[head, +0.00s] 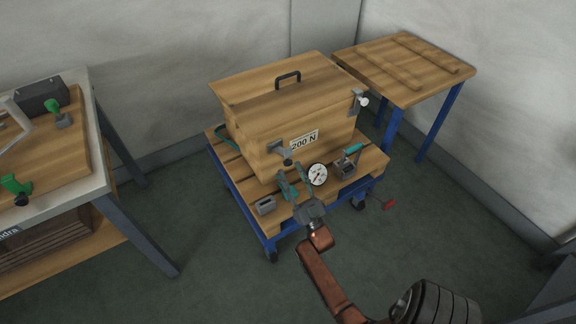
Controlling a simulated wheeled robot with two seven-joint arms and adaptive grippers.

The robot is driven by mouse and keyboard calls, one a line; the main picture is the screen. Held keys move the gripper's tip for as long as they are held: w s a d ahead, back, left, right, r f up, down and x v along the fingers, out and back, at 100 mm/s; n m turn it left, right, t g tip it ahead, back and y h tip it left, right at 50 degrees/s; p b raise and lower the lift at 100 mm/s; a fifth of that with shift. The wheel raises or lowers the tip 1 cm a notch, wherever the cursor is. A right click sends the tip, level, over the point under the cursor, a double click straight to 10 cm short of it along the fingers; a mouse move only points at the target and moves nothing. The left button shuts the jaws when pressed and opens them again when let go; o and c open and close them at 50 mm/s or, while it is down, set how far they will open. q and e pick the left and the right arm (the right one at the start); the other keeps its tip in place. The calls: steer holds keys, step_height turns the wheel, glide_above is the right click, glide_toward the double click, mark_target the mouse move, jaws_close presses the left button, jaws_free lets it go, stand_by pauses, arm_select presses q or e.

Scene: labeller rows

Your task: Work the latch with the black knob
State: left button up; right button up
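A wooden chest (250,132) with a lid and a "200 N" label sits on a blue-framed cart. A grey latch (276,149) with a black knob (287,162) is on its front face, left of the label. Another latch (355,101) with a white knob (364,102) is on the right side. My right gripper (293,177) reaches up from below, its two teal fingers apart and empty, just below the black knob. I cannot tell whether a finger touches the knob. My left gripper is not in view.
A round dial gauge (317,174) shows right beside my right gripper. A grey tool with a teal handle (348,161) and a small grey block (266,205) are on the cart (239,196). A workbench (72,197) stands left, a wooden table (405,90) back right.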

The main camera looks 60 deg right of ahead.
steer(key=v, duration=0.8)
steer(key=shift+s+f, duration=0.2)
steer(key=shift+f, duration=0.05)
steer(key=shift+a, duration=0.1)
steer(key=shift+c, duration=0.2)
